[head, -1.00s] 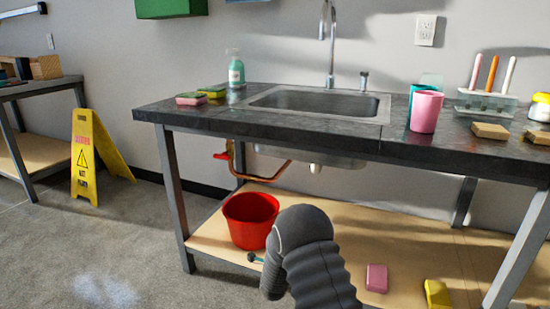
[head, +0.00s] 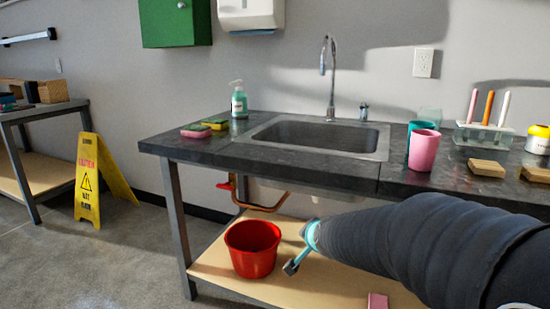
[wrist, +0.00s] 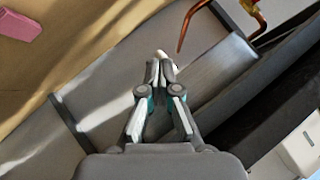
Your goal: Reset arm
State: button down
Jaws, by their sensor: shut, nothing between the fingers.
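My gripper (wrist: 160,62) is shut and empty in the wrist view, its two fingertips together. In the head view my gripper (head: 290,268) shows small at the end of my dark sleeved arm, just right of a red bucket (head: 252,252) on the lower shelf. I cannot tell from the head view whether it touches the bucket.
The counter (head: 215,152) with a sink (head: 320,135) stands above the wooden lower shelf (head: 225,275). A pink cup (head: 423,150) is on the counter. A pink sponge (head: 377,301) lies on the shelf. A yellow floor sign (head: 88,180) stands left, with open floor before it.

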jog(key=s+d+r+n+g+p, duration=0.1)
jog(key=s+d+n, duration=0.1)
jog(key=s, duration=0.8)
jog(key=s+d+r+n+g+h+p, duration=0.1)
jog(key=s+d+r+n+g, duration=0.1)
jog(key=s, duration=0.9)
jog(key=s+d+r+n+g+p, duration=0.1)
jog(key=s+d+r+n+g, duration=0.1)
jog(key=s, duration=0.8)
jog(key=shift+s+d+n+p, duration=0.15)
jog(key=shift+d+n+p, duration=0.2)
jog(key=shift+d+n, duration=0.35)
jog(key=shift+a, duration=0.1)
